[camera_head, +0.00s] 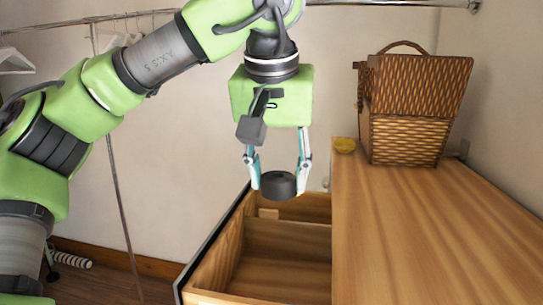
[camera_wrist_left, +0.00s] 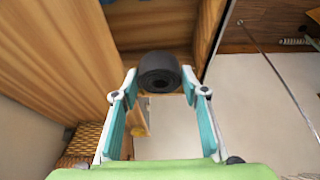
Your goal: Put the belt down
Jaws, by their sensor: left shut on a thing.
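The belt is a black rolled coil (camera_head: 279,187), and it also shows in the left wrist view (camera_wrist_left: 159,73). My left gripper (camera_head: 279,181) points down and is shut on the belt, with one finger on each side of the coil. In the left wrist view the fingertips (camera_wrist_left: 160,85) flank the roll. In the head view the belt hangs in front of the back part of an open wooden drawer (camera_head: 285,228); its exact height over the drawer is hard to tell. My right gripper is out of view.
A wooden dresser top (camera_head: 430,225) lies to the right, mostly clear. The drawer has divider walls. A clothes rail (camera_head: 117,190) with white hangers (camera_head: 14,60) stands at left.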

